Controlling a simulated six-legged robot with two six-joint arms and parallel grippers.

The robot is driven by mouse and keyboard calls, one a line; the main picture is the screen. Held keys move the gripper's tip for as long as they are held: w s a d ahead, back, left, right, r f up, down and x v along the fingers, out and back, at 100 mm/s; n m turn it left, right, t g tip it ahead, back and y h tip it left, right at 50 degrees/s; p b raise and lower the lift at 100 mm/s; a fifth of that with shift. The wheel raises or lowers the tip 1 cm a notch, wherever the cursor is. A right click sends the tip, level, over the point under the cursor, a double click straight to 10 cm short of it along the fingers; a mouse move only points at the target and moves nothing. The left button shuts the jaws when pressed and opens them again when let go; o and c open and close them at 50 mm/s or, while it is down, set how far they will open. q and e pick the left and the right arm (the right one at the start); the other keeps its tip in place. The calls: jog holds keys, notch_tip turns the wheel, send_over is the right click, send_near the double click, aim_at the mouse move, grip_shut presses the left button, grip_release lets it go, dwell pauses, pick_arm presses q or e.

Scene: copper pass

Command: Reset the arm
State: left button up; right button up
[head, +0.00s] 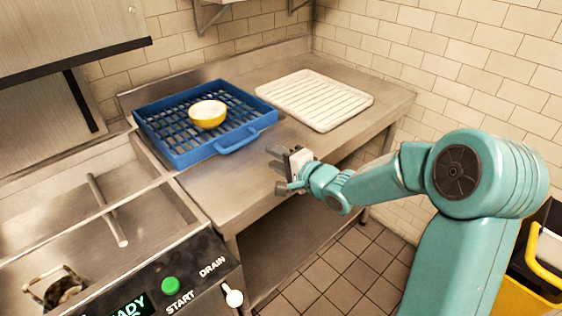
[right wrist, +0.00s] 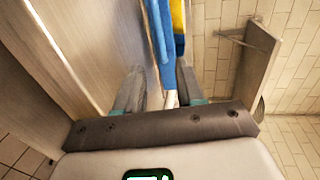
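My right arm (head: 380,180) reaches in from the right in the head view. Its gripper (head: 274,169) is in the air by the front edge of the steel counter, just in front of the blue rack's handle. In the right wrist view the two dark fingers (right wrist: 160,88) stand apart with nothing held between them. The blue rack (head: 236,146) sits on the counter and holds a yellow bowl with a pale inside (head: 208,115). Parts of the rack (right wrist: 166,60) and the bowl (right wrist: 178,16) show beyond the fingers. My left gripper is not in view.
A white ribbed tray (head: 315,98) lies on the steel counter (head: 222,190) right of the rack. A machine with a green START button (head: 170,285) and a metal lever stands at left. A wall shelf (right wrist: 250,45) shows in the wrist view. A yellow-and-black container (head: 535,270) is at lower right.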

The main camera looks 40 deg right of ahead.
jog(key=shift+v, duration=0.85)
jog(key=shift+s, duration=0.1)
